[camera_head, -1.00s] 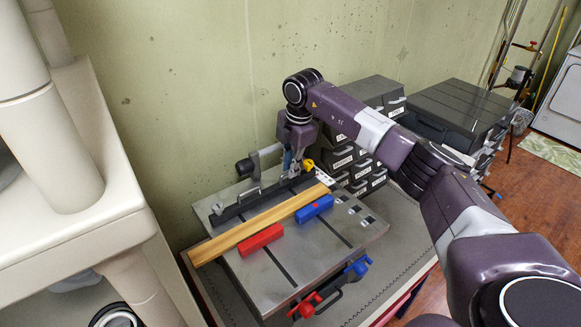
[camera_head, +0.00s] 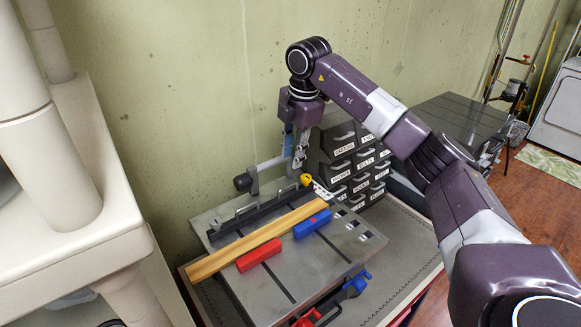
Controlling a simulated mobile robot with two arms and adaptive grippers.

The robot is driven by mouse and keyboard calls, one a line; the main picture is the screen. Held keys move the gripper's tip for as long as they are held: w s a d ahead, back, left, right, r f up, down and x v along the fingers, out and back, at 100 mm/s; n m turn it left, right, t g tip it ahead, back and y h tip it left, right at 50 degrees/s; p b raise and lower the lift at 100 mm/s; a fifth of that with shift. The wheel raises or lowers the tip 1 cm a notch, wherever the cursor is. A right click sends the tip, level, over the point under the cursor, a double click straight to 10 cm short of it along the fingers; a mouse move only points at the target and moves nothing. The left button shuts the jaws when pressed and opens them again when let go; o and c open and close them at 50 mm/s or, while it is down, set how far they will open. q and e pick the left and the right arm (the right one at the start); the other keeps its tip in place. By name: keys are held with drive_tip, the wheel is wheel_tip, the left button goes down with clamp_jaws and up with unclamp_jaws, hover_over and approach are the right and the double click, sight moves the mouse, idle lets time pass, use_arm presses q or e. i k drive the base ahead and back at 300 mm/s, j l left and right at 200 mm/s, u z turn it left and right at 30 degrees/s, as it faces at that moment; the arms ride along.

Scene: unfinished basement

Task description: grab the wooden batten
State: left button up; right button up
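The wooden batten (camera_head: 258,240) is a long yellow-brown strip. It lies slantwise across the grey machine table (camera_head: 345,255), from lower left to upper right, in front of a black fence (camera_head: 258,213). A red block (camera_head: 258,254) and a blue block (camera_head: 313,223) lie beside its near edge. My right gripper (camera_head: 297,163) points down above the back of the table, behind the batten's right end, and is apart from the batten. Its fingers are small and overlap the background, so their opening is unclear. It shows nothing held. My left gripper is out of view.
A yellow knob (camera_head: 306,180) and a metal bar sit below my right gripper. Labelled small drawers (camera_head: 345,165) stand behind the table on the right. Red and blue clamp handles stick out at the front.

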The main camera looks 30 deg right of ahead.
sight(201, 270)
drive_tip(key=k, duration=1.5)
